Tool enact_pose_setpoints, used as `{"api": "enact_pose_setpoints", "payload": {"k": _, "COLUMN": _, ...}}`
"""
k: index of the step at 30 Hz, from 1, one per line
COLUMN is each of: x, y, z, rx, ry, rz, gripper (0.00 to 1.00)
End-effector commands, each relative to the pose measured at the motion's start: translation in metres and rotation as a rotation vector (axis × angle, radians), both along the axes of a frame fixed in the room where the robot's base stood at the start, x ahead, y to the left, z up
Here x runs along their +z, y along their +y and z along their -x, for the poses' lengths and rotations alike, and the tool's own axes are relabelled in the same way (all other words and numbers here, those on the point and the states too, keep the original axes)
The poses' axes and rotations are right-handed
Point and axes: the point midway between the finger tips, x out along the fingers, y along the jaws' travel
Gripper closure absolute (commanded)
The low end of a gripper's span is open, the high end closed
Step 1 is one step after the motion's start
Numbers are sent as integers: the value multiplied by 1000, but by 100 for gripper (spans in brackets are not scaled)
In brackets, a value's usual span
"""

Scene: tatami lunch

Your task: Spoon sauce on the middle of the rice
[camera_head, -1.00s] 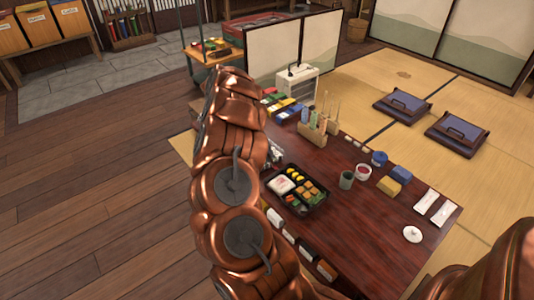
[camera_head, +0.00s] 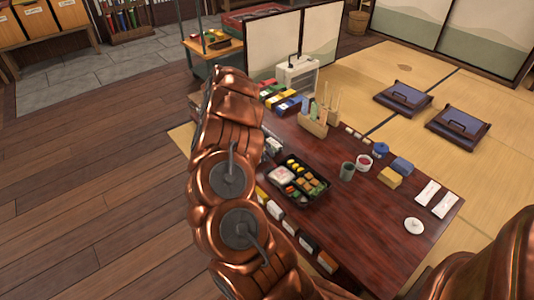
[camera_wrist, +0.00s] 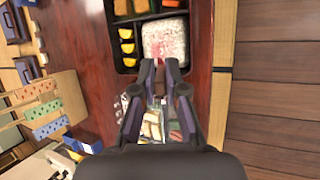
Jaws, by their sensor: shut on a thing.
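The rice (camera_wrist: 166,40) is a white block in one compartment of the black bento box (camera_wrist: 191,62), with a pinkish-red patch on its near left part. The rice also shows in the head view (camera_head: 281,175), at the left of the box. My gripper (camera_wrist: 164,66) is closed to a narrow gap, its fingertips at the rice's near edge in the wrist view. The spoon it holds is almost wholly hidden between the fingers. In the head view my arm hides the gripper.
The dark wooden table (camera_head: 365,215) has clear space right of the box. A wooden holder with upright utensils (camera_head: 314,124) stands behind it. Small boxes (camera_head: 275,210) line the near left edge.

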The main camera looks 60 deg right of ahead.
Motion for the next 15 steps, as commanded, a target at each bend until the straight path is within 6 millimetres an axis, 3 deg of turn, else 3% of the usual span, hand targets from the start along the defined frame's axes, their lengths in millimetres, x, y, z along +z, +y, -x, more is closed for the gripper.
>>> {"api": "enact_pose_setpoints", "payload": {"k": 15, "x": -4, "y": 0, "z": 0, "rx": 0, "ry": 1, "rz": 0, "gripper": 100}}
